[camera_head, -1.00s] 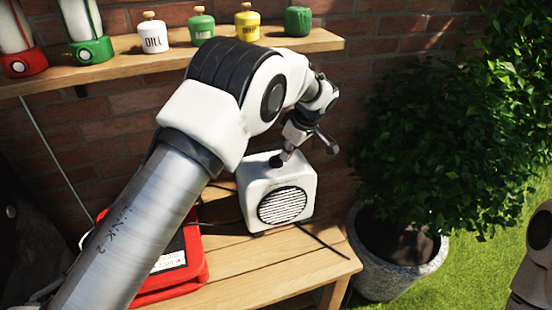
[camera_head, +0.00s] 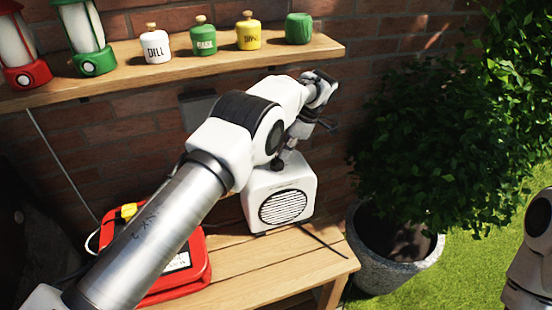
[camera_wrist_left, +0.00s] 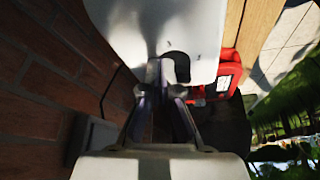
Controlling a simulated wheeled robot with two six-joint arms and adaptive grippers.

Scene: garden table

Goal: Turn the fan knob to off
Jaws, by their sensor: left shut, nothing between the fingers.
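The fan (camera_head: 283,207) is a small white box with a round dark grille, standing on the wooden bench. Its dark knob (camera_head: 277,164) sits on top, partly covered by my arm in the head view. In the left wrist view the fan's white top (camera_wrist_left: 140,25) fills the upper middle, with the dark rounded knob (camera_wrist_left: 180,66) near its edge. My left gripper (camera_wrist_left: 165,68) is shut and empty, its fingertips right beside the knob. I cannot tell whether they touch it. The knob's setting is not readable. My right gripper is not in view.
A red case (camera_head: 190,275) lies on the bench (camera_head: 285,265) left of the fan. A shelf (camera_head: 120,72) above holds two lanterns and several small jars. A grey wall box (camera_head: 197,108) is behind my arm. A potted bush (camera_head: 395,262) stands to the right.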

